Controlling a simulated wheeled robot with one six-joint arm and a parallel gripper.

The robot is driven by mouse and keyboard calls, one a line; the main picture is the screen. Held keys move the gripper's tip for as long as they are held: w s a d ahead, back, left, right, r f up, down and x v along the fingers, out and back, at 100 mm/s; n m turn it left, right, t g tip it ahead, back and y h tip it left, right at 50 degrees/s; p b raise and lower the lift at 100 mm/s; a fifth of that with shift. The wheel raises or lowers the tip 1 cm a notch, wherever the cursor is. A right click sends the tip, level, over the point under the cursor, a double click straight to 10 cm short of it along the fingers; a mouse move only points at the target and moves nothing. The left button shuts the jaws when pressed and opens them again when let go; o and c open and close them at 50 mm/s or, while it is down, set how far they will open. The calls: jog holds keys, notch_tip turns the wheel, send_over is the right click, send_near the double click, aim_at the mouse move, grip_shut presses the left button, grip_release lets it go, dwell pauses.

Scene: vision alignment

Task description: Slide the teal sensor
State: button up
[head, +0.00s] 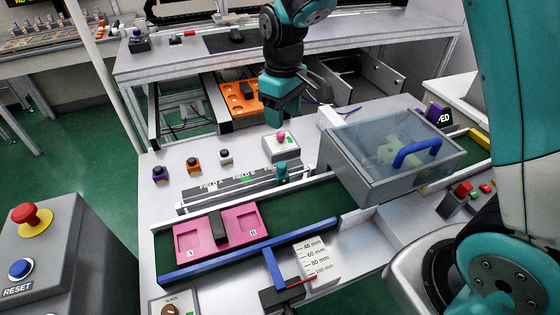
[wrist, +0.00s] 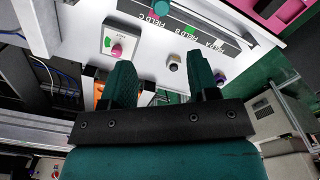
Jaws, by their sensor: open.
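The teal sensor (head: 282,172) stands on the grey rail (head: 240,186) that carries field labels, near the rail's right end. In the wrist view the sensor (wrist: 161,6) shows at the top edge, partly cut off, beside the FIELD C label. My gripper (head: 283,120) is above the back of the workbench, behind the sensor and apart from it. In the wrist view its two teal fingers (wrist: 160,78) are spread with nothing between them.
A white box with a pink knob (head: 281,140) stands between my gripper and the rail. Purple, orange and white knobs (head: 193,163) sit left of it. A pink tray (head: 216,231) lies in front. A clear-lidded box (head: 345,180) with a blue handle stands right.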

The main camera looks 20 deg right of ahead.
aim_at(282, 164)
notch_tip(282, 164, down, 15)
jog(key=shift+s+a+f+p, duration=0.1)
jog(key=shift+f+p, duration=0.1)
jog(key=shift+p, duration=0.55)
